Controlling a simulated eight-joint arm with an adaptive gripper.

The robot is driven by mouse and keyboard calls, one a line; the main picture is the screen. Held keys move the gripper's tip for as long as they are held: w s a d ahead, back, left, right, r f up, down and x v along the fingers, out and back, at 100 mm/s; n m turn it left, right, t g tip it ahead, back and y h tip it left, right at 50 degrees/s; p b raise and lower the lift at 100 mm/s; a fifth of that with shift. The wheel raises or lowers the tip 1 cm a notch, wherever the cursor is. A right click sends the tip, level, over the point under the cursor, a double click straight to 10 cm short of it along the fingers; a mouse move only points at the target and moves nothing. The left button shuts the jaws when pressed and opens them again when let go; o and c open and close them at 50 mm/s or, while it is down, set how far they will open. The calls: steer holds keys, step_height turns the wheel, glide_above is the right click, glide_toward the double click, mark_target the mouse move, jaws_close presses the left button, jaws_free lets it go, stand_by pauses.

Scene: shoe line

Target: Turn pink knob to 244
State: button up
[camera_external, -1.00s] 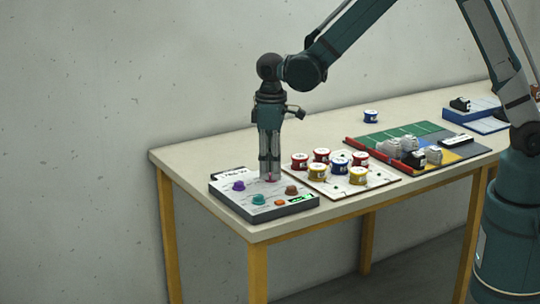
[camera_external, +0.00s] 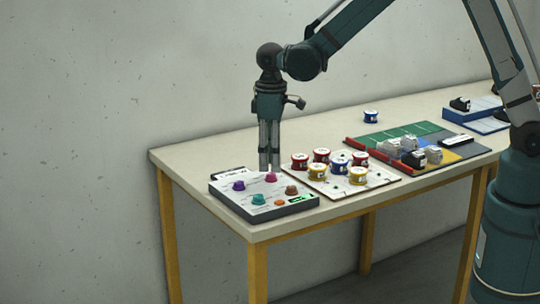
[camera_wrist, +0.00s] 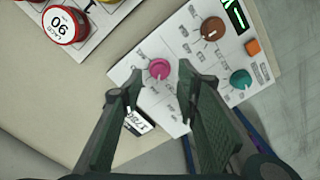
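The pink knob (camera_external: 271,177) stands on the white panel of the control box (camera_external: 225,190). In the wrist view the pink knob (camera_wrist: 159,68) shows just beyond and between my fingertips, with a light mark on its lower edge. My gripper (camera_external: 269,171) points down over the back of the box, above the knob and apart from it. In the wrist view my gripper (camera_wrist: 158,85) has its two fingers spread with nothing between them. A green-lit display (camera_wrist: 235,16) sits at the panel's edge, its digits cut off and unreadable.
A white board (camera_external: 375,181) with several red, yellow and blue spools stands close to the right.

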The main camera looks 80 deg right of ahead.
mark_target(271, 174)
step_height(271, 174, up, 9)
stand_by(0.5)
steer(key=shift+r, duration=0.1)
stand_by(0.3)
steer(key=s+a+r+t, duration=0.2)
steer(key=s+r, duration=0.4)
steer(key=s, duration=0.3)
steer(key=s+a+r+t, duration=0.1)
steer(key=s+a+r, duration=0.1)
steer(key=s+r, duration=0.55)
steer(key=s+a+f+m+t, duration=0.1)
steer(key=s+t, duration=0.3)
steer(key=s, duration=1.4)
steer(key=shift+s+a+f, duration=0.15)
steer(key=shift+a+f, duration=0.05)
steer(key=shift+a, duration=0.45)
stand_by(2.4)
